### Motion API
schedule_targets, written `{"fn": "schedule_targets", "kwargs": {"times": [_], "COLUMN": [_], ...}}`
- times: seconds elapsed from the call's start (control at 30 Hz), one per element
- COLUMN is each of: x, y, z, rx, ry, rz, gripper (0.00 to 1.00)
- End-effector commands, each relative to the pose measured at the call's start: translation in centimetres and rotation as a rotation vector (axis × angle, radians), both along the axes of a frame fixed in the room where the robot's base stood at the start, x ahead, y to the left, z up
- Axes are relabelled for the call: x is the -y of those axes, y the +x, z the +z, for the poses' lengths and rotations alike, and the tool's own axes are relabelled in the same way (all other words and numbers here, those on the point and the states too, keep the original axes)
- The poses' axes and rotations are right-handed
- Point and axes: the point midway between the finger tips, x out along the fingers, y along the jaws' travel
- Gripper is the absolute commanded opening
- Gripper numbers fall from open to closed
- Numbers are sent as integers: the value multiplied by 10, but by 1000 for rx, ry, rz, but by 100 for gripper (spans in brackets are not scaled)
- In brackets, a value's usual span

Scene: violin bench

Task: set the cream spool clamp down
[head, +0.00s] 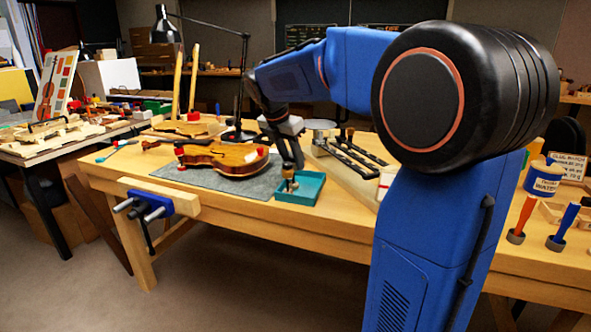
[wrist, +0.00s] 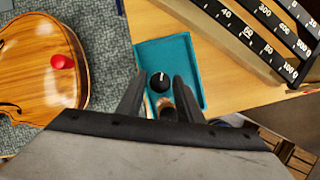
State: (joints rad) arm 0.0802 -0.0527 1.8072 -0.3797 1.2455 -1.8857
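The spool clamp (head: 289,173), tan-cream with a dark lower end, stands roughly upright at the left of the teal tray (head: 312,190). In the wrist view its black round end (wrist: 159,82) and a brown part (wrist: 167,107) show between my fingers. My gripper (head: 292,163) points down over the tray, its fingers on either side of the clamp. In the wrist view, my gripper (wrist: 160,78) shows gaps between the fingers and the clamp, so it looks open. The clamp's base seems to be on the tray floor (wrist: 180,52); exact contact is hard to see.
A violin body (head: 222,158) with red clamps lies on a grey mat (head: 205,181) left of the tray. Black graduated bars (head: 345,155) lie close on the right. A blue vise (head: 150,205) is on the bench front. The tray's right part is empty.

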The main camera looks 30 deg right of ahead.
Motion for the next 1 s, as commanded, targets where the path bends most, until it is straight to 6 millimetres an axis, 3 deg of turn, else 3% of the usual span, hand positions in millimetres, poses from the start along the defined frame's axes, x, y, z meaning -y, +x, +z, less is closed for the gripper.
{"fn": "schedule_targets", "kwargs": {"times": [0.2, 0.4, 1.0], "x": [-15, -22, -24], "y": [-4, -7, -8], "z": [37, 56, 61], "rx": [1, 0, 0], "ry": [0, 0, 0], "rz": [2, 0, 0], "gripper": [33, 33, 33]}}
